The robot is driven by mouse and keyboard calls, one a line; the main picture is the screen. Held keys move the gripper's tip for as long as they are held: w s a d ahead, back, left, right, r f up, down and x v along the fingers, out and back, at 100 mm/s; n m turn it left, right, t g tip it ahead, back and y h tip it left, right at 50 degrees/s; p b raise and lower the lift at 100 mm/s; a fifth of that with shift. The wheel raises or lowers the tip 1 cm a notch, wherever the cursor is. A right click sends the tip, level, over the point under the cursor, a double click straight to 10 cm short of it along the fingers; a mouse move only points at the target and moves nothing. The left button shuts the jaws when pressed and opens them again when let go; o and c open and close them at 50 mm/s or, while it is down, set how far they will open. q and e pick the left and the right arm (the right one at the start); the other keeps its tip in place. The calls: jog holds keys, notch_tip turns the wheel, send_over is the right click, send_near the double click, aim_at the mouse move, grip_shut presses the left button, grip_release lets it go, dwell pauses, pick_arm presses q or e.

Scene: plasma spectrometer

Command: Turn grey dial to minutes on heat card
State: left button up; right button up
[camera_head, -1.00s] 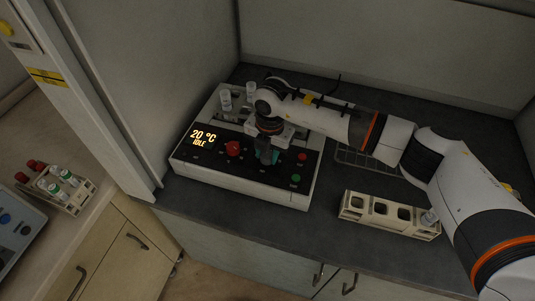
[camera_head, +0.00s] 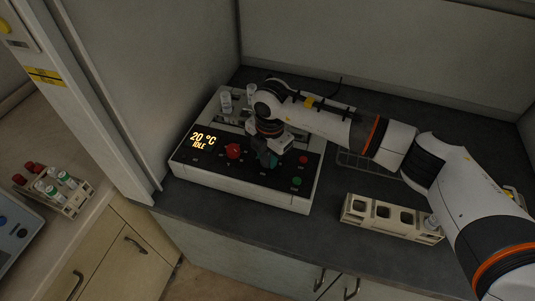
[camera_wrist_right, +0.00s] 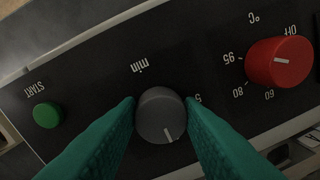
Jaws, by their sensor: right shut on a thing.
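The grey dial (camera_wrist_right: 160,115) sits on the machine's black front panel, marked "min", in the right wrist view. Its white pointer line points toward the bottom of that view, slightly right. My right gripper (camera_wrist_right: 162,125) has its green fingers on both sides of the dial, shut on it. In the head view the right gripper (camera_head: 267,158) reaches down onto the panel and hides the dial. The red dial (camera_wrist_right: 280,62), marked in °C, also shows in the head view (camera_head: 233,151). The machine's display (camera_head: 202,140) reads 20 °C, IDLE. No heat card is seen. My left gripper is out of view.
A green START button (camera_wrist_right: 47,115) and a red button (camera_head: 303,159) are on the panel near the gripper. A beige rack (camera_head: 390,218) with one vial stands right on the dark bench. A tube rack (camera_head: 70,204) stands on the left counter.

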aim_at(269, 159)
jog(key=o, duration=1)
jog(key=shift+c, duration=0.2)
jog(key=shift+r, duration=0.1)
notch_tip(269, 159, up, 12)
jog(key=b, duration=0.4)
jog(key=shift+s+d, duration=0.25)
